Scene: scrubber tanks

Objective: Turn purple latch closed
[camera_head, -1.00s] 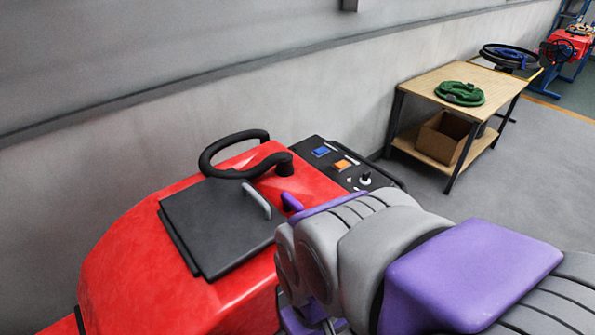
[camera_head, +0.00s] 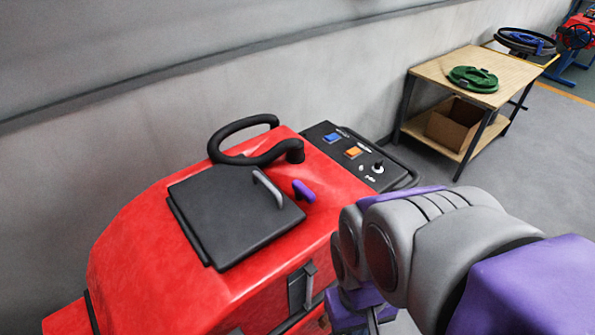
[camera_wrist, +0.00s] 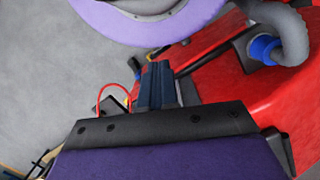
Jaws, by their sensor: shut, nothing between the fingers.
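The purple latch (camera_head: 304,190) is a small bar on the red top of the scrubber tank (camera_head: 150,235). It stands just right of the black lid (camera_head: 225,215), which lies flat and carries a grey handle (camera_head: 268,188). In the head view my arm is at the lower right, apart from the latch, and hides the tank's right side. My gripper (camera_wrist: 158,85) shows in the wrist view with its dark fingers shut and empty, beside the red body. I cannot make out the purple latch in the wrist view.
A curved black hose (camera_head: 250,155) rises behind the lid. A control panel (camera_head: 350,155) with blue and orange buttons is at the tank's back right. A wooden table (camera_head: 430,72) holds a green coiled item (camera_head: 472,79). A grey wall runs behind; grey floor is open at right.

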